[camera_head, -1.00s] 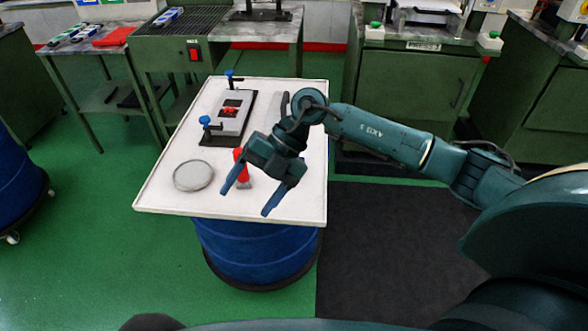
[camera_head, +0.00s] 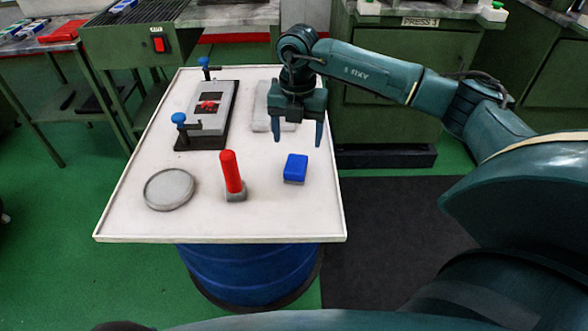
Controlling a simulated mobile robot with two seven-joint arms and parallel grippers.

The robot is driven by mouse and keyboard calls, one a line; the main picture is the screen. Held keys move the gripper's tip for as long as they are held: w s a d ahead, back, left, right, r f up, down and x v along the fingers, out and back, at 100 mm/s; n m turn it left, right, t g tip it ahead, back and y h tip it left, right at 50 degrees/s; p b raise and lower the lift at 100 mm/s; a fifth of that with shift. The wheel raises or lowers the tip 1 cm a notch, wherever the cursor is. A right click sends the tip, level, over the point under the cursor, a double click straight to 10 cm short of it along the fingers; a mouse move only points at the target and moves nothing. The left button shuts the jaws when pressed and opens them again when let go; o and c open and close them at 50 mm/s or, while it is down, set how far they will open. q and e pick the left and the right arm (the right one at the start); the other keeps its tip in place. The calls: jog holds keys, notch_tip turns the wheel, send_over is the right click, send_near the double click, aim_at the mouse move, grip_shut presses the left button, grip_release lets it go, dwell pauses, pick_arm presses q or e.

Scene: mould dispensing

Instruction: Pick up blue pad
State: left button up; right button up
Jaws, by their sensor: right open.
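The blue pad (camera_head: 295,167) is a small blue block with a grey underside. It lies on the right part of the white tabletop (camera_head: 265,215), near the right edge. My right gripper (camera_head: 298,138) is open and empty, fingers pointing down, above the table and behind the pad in the picture. The fingertips look apart from the pad. My left gripper is not in view.
A red-handled tool (camera_head: 232,175) stands upright left of the pad. A round grey dish (camera_head: 168,189) lies further left. A mould frame with blue-knobbed clamps (camera_head: 208,115) is at the back left. A grey plate (camera_head: 262,105) lies partly behind my gripper.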

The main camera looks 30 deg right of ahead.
aim_at(296, 163)
notch_tip(296, 163, down, 10)
jog(key=shift+w+r, duration=0.15)
jog(key=shift+r, duration=0.05)
dwell(0.3)
jog(key=c, duration=1.1)
